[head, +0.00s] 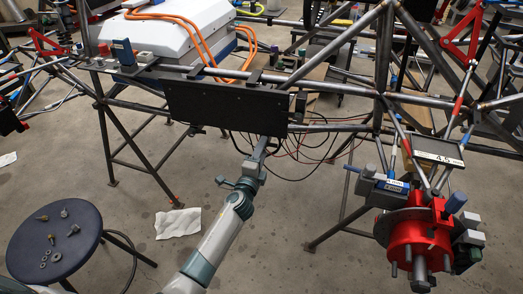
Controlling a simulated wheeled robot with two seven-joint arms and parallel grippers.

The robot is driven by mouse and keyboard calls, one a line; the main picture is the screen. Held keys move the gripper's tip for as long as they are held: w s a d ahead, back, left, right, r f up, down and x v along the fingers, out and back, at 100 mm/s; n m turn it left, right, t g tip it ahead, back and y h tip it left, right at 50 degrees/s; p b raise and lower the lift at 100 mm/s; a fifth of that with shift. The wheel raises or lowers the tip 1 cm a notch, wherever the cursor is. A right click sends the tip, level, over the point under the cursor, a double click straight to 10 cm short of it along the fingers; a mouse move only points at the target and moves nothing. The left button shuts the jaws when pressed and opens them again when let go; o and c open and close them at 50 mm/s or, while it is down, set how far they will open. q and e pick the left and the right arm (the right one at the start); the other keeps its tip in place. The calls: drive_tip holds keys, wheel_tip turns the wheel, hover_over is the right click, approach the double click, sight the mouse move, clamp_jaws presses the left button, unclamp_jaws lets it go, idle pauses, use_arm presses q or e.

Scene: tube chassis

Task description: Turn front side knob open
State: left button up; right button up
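I cannot make out a front side knob for certain. A black flat panel (225,105) is mounted on the tube chassis (340,128), facing me. My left gripper (263,148) is at the panel's lower right edge, reaching up from the bottom of the view. Its fingers are small and seen from behind, so I cannot tell whether they are open or shut, or touching anything. Any knob there is hidden by the gripper or too small to tell. My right gripper is not in view.
A red hub with a brake disc (418,238) sticks out at the right. A round dark stool (85,248) with bolts and washers stands at the lower left. Dark wires (312,150) hang right of my gripper. A white paper (178,222) lies on the open floor.

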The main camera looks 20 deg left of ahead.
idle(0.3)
use_arm(q)
drive_tip(key=s, duration=1.7)
drive_tip(key=shift+s+d, duration=0.2)
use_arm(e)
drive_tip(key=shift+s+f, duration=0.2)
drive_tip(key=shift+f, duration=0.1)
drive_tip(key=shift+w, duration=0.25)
